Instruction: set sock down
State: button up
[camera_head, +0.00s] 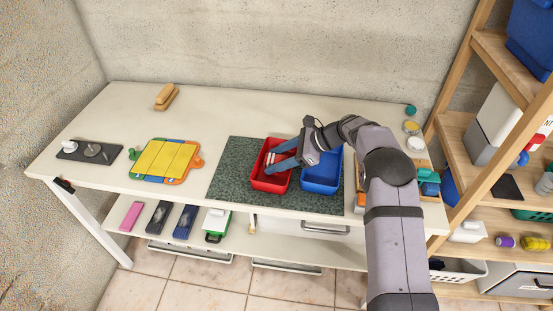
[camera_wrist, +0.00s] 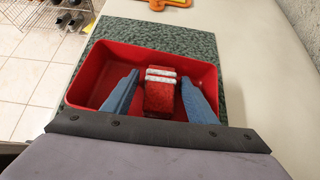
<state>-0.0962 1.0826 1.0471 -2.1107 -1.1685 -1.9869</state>
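The sock (camera_wrist: 159,98) is red with white stripes and lies inside the red bin (camera_wrist: 85,88), between my fingers. In the head view the sock's striped end (camera_head: 270,158) shows at my fingertips, inside the red bin (camera_head: 257,172). My gripper (camera_head: 276,158) has two blue fingers and reaches into the red bin from the right. In the wrist view my gripper (camera_wrist: 160,74) is open, with a gap on each side of the sock.
A blue bin (camera_head: 322,183) stands right of the red bin, under my wrist. Both bins are on a dark green speckled mat (camera_head: 228,173). A yellow-topped board (camera_head: 165,158) and a dark tray (camera_head: 78,151) lie to the left. The table behind the mat is clear.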

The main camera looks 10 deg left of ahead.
jog(key=shift+r, duration=0.15)
jog(key=shift+r, duration=0.15)
jog(key=b+v, duration=0.2)
jog(key=v, duration=1)
jog(key=shift+b, duration=0.3)
jog(key=shift+a, duration=0.1)
